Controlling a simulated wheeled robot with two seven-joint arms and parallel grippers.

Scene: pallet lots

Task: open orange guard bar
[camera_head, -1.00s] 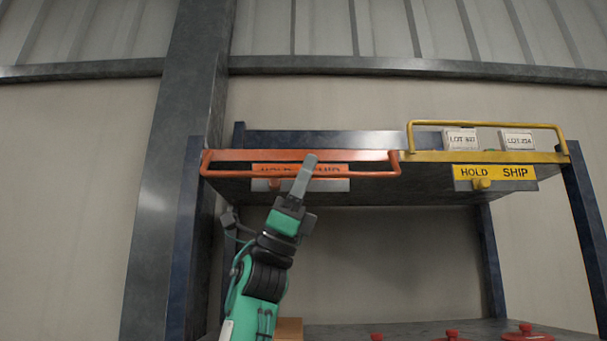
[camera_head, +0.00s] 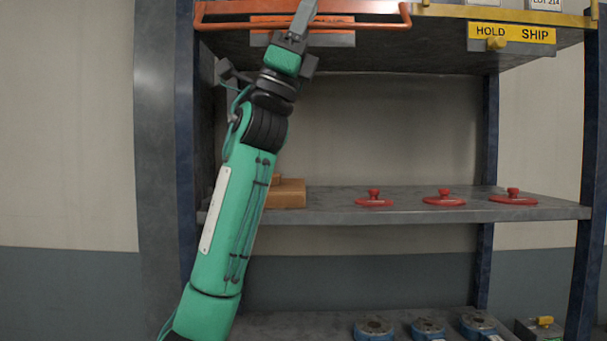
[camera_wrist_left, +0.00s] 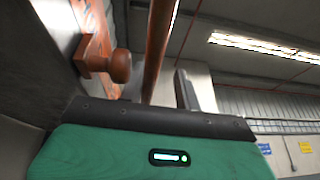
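The orange guard bar (camera_head: 365,25) runs along the front of the top shelf's left half, lowered across an orange label plate (camera_head: 340,40). My left gripper (camera_head: 303,14) is at the bar, its grey fingers crossing the bar's middle from below; the tips reach the picture's top edge. In the left wrist view, the bar (camera_wrist_left: 158,45) runs down to the gripper's housing, beside a grey finger (camera_wrist_left: 200,92). I cannot tell whether the fingers are closed on it. An orange knob (camera_wrist_left: 118,66) sits left of the bar. My right gripper is not in view.
A yellow bar (camera_head: 450,11) fronts the shelf's right half, above a HOLD SHIP sign (camera_head: 512,34). The middle shelf (camera_head: 400,214) holds a brown box (camera_head: 288,194) and several red-handled lids (camera_head: 444,198). Blue round parts (camera_head: 375,329) are below. A dark post (camera_head: 163,150) stands left.

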